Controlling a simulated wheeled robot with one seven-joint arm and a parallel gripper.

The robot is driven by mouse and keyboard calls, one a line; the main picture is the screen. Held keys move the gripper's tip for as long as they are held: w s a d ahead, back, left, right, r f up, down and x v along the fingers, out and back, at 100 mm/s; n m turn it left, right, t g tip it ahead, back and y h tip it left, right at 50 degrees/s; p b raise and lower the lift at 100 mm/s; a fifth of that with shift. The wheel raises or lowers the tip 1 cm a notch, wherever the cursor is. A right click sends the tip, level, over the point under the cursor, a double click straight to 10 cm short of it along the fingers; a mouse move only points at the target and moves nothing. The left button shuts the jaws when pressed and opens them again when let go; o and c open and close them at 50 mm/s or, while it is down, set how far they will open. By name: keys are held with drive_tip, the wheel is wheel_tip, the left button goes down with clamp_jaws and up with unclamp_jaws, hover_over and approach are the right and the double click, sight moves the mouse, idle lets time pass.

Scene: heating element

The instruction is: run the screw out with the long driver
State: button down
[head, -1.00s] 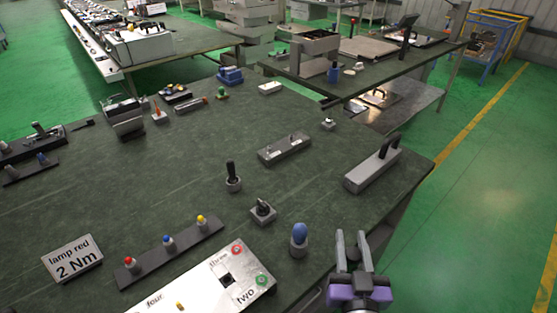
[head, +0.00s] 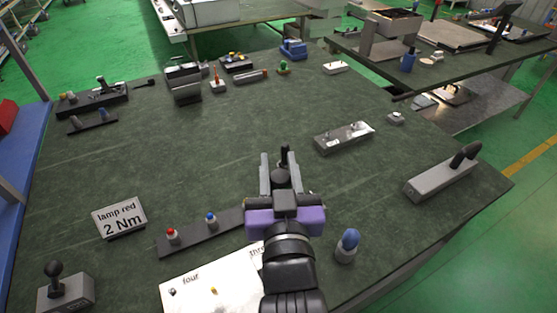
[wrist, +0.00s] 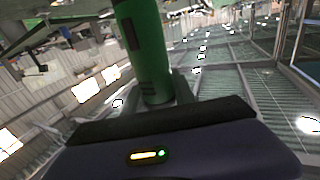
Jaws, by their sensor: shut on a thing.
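My gripper (head: 278,165) is over the middle of the dark green table. In the wrist view a thick green cylinder (wrist: 146,50) with dark markings stands between the fingers, its far end out of frame; it looks like a driver handle. My gripper is shut on it. In the head view a dark upright thing (head: 285,154) shows at the fingertips; whether it is held or stands behind cannot be told. My arm partly covers the white panel (head: 205,290) marked "four". The screw and the driver's tip cannot be made out.
A strip with red and blue knobs (head: 190,238) and a "lamp red 2 Nm" sign (head: 120,217) are left of my gripper. A blue-topped piece (head: 348,246) stands right. A grey block (head: 343,137) and a black-handled block (head: 440,180) lie farther right. The table's middle left is clear.

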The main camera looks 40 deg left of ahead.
drive_tip(key=shift+r, duration=0.1)
idle(0.3)
wheel_tip(320, 180, down, 5)
drive_tip(key=b, duration=0.3)
drive_tip(key=shift+d, duration=0.1)
idle(1.1)
drive_tip(key=shift+f, duration=1)
idle(1.7)
drive_tip(key=shift+r+p, duration=2)
drive_tip(key=shift+r, duration=0.8)
